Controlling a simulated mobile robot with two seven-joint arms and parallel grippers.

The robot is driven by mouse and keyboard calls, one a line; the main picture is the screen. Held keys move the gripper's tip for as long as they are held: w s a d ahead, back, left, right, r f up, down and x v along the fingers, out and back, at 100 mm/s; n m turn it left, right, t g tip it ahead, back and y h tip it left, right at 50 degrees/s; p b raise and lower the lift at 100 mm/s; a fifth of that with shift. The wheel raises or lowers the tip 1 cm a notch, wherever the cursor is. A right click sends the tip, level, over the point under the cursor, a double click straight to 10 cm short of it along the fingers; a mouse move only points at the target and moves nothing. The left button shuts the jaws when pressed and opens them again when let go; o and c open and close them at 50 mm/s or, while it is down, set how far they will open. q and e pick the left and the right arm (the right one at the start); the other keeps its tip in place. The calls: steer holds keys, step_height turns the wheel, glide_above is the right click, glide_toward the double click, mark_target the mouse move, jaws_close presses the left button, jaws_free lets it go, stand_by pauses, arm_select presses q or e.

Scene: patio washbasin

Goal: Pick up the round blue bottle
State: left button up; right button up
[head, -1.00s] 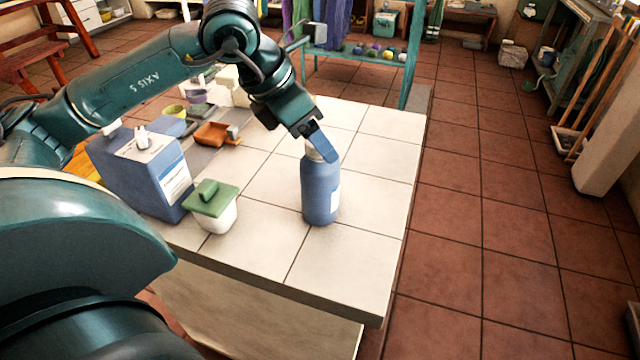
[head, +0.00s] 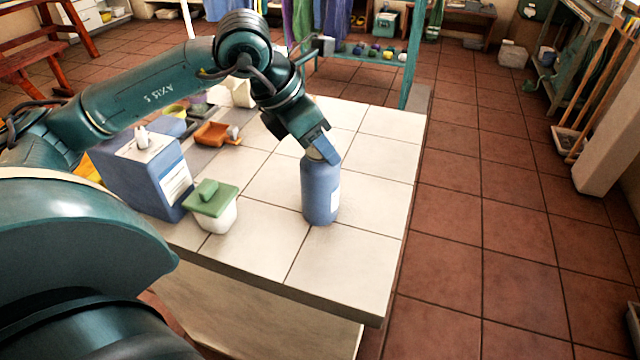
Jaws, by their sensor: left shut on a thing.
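The round blue bottle (head: 320,192) stands upright on the white tiled counter (head: 340,268), near its right side. It has a pale label on its right side. My left gripper (head: 324,150) comes down from above and is shut on the top of the bottle. The gripper's fingers hide most of the bottle's cap. The bottle's base appears to rest on the tiles. My right gripper is not in view.
A square blue container (head: 150,178) and a white pot with a green lid (head: 212,205) stand left of the bottle. An orange dish (head: 212,134) lies behind them. The tiles right of the bottle are clear up to the counter edge.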

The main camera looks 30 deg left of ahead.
arm_select(q)
jaws_close()
steer(key=shift+r, duration=0.1)
